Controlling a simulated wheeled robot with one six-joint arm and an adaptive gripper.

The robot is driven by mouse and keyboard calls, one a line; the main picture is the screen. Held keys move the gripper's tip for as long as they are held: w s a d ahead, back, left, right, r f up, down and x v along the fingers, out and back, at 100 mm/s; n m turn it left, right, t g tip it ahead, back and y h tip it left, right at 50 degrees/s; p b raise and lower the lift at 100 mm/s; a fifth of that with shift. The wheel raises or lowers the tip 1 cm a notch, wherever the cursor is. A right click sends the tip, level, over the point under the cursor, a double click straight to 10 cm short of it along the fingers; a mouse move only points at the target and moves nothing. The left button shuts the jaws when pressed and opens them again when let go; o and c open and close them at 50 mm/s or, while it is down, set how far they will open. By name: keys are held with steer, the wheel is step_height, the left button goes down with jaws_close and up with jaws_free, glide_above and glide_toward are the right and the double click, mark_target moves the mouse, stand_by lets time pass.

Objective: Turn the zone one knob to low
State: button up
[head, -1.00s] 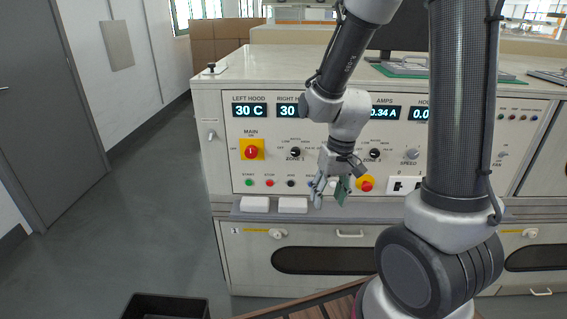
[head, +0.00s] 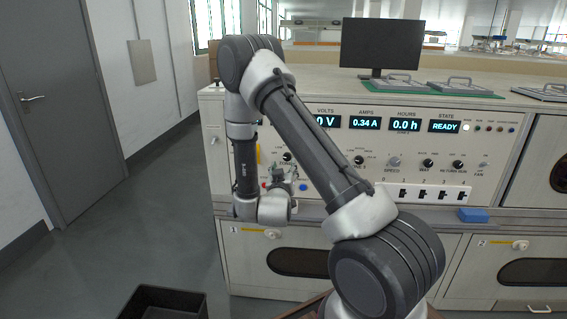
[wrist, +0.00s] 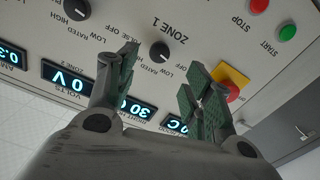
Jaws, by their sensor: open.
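The zone one knob (wrist: 160,52) is a small black round knob on the cream panel, under the upside-down ZONE 1 label in the wrist view. LOW, RATED, HIGH and OFF are printed around it; its pointer setting is too small to tell. My gripper (wrist: 160,88) is open and empty, with its green-padded fingers spread apart. The knob shows beyond the gap between the fingertips, apart from them. In the head view, the knob (head: 287,157) sits just right of my forearm, and my gripper (head: 283,184) is below it, partly hidden by my arm.
A yellow-backed red main switch (wrist: 231,84) lies near the right finger. Start (wrist: 287,33) and stop (wrist: 259,5) buttons are at upper right. Another black knob (wrist: 76,8) is at upper left. A blue block (head: 473,215) rests on the ledge. A dark bin (head: 165,302) stands on the floor.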

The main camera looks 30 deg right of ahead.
steer(key=x, duration=0.7)
steer(key=shift+d, duration=0.1)
steer(key=c, duration=1)
steer(key=shift+m, duration=3.9)
steer(key=shift+f, duration=0.1)
